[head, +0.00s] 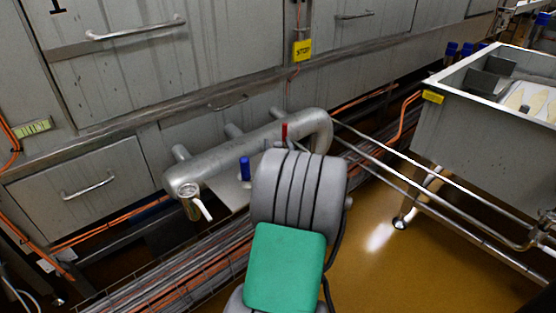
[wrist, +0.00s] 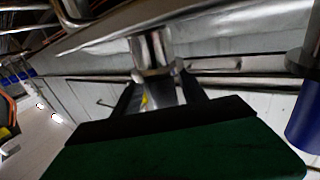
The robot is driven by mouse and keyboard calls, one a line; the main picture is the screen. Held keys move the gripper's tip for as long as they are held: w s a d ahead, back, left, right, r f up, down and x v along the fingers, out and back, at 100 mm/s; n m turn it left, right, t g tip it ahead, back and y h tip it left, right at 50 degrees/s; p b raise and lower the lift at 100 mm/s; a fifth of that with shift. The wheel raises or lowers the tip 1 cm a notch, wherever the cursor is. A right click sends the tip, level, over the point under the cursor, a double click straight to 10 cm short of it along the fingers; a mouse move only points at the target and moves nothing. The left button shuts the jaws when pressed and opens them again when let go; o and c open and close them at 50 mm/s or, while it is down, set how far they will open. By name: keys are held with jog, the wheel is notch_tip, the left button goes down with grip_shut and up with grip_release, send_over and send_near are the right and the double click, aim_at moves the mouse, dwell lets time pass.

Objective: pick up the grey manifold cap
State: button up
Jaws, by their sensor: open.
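In the wrist view my gripper (wrist: 158,82) is open, its two dark fingers on either side of a shiny silver-grey cylindrical fitting (wrist: 152,48). The fitting flares at its lower end, and I cannot tell whether this end is the grey manifold cap or whether the fingers touch it. In the head view my grey and green arm covers the gripper and this spot. The grey manifold pipe (head: 235,143) runs slantwise behind my arm, with a red handle (head: 284,131), a blue handle (head: 245,168) and a pale handle (head: 203,208) on it.
A blue cylinder (wrist: 302,125) hangs close by at the right of the wrist view. In the head view a steel vat (head: 475,130) stands at right, with thin pipes (head: 400,178) running toward it. Grey wall panels are behind. The brown floor (head: 390,265) at lower right is open.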

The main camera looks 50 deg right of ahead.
jog(key=shift+w+d, duration=0.1)
jog(key=shift+d, duration=0.1)
jog(key=shift+w+a+r, duration=0.1)
jog(key=shift+w+a, duration=0.05)
jog(key=shift+a, duration=0.15)
jog(key=shift+c, duration=1)
grip_shut()
